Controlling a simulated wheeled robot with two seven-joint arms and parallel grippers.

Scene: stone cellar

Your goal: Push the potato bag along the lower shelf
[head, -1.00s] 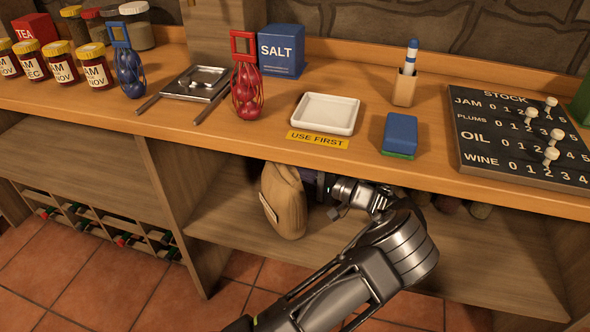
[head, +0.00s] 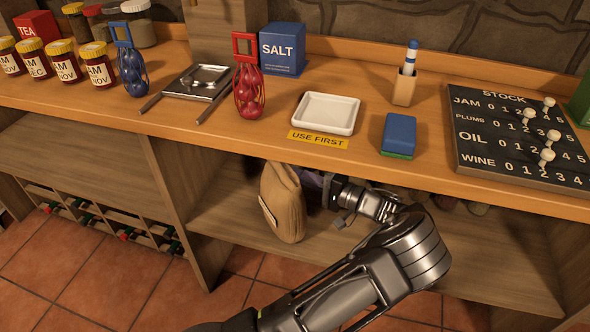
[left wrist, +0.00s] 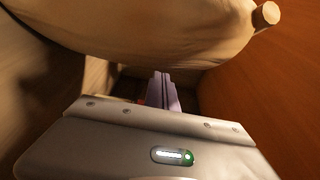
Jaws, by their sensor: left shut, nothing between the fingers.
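The potato bag (head: 284,205), a tan sack with a pale label, stands upright on the lower shelf (head: 232,211), under the counter's front edge. A large tan rounded surface, the bag (left wrist: 150,28), fills the top of the left wrist view. My left gripper (head: 313,180) is under the counter at the bag's right side, its fingers pointing left and partly hidden behind the bag. The shut purple fingers (left wrist: 162,90) show in the left wrist view with nothing between them. I cannot tell whether they touch the bag. My right gripper is not in view.
The counter (head: 215,135) overhangs the shelf. An upright divider (head: 180,200) closes the bay at left. Several round items (head: 478,208) lie in shadow at the back right. The shelf is bare between bag and divider. A salt box (head: 282,50) stands above.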

